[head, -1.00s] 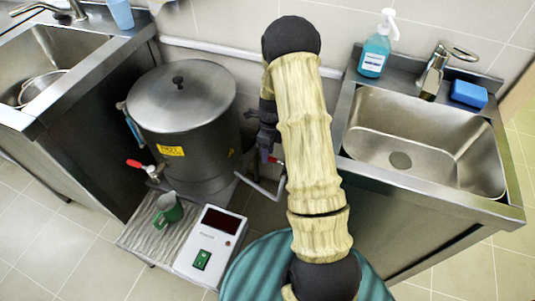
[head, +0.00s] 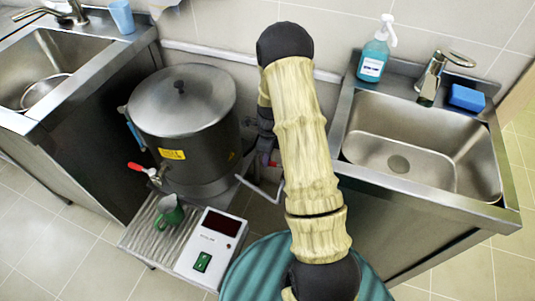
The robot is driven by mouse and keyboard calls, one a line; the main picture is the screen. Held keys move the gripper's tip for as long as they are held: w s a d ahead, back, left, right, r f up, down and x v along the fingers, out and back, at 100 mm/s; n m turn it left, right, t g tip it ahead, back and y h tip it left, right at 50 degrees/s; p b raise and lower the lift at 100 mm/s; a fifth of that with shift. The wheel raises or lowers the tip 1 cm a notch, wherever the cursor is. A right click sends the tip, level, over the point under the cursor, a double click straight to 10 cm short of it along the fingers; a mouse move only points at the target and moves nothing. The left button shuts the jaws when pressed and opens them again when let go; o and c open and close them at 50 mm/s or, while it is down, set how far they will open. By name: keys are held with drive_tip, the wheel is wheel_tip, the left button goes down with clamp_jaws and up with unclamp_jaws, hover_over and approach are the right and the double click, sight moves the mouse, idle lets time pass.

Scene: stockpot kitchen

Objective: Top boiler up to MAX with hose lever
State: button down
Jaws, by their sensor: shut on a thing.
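The boiler (head: 190,150) is a dark steel pot with a lid, a yellow label and a red-handled tap (head: 137,167) at its front left. A bluish upright strip (head: 135,130), perhaps its level gauge, shows on its left side; level and MAX mark are too small to read. My gripper (head: 269,156) is mostly hidden behind my pale arm, right of the boiler. It is shut on a small red part (head: 276,163), which looks like the hose lever. The hose itself cannot be made out.
Sinks stand left (head: 90,75) and right (head: 350,150). A soap bottle (head: 374,55) is behind the right sink.

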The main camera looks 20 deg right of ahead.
drive_tip(key=shift+s+a+n+h+p, duration=0.15)
drive_tip(key=shift+s+a+n+p, duration=0.15)
drive_tip(key=shift+n+p, duration=0.3)
drive_tip(key=shift+s+a+n+h+p, duration=0.15)
drive_tip(key=shift+s+n+p, duration=0.3)
drive_tip(key=shift+n, duration=0.3)
drive_tip(key=shift+s+a+n+h+p, duration=0.1)
drive_tip(key=shift+s+a+n+p, duration=0.2)
drive_tip(key=shift+n+p, duration=0.3)
drive_tip(key=c, duration=1.4)
unclamp_jaws()
drive_tip(key=shift+o, duration=0.2)
drive_tip(key=w+d+r+p, duration=0.1)
drive_tip(key=w+r+p, duration=0.1)
drive_tip(key=r, duration=1.5)
drive_tip(key=shift+w+p, duration=0.3)
drive_tip(key=shift+w, duration=0.3)
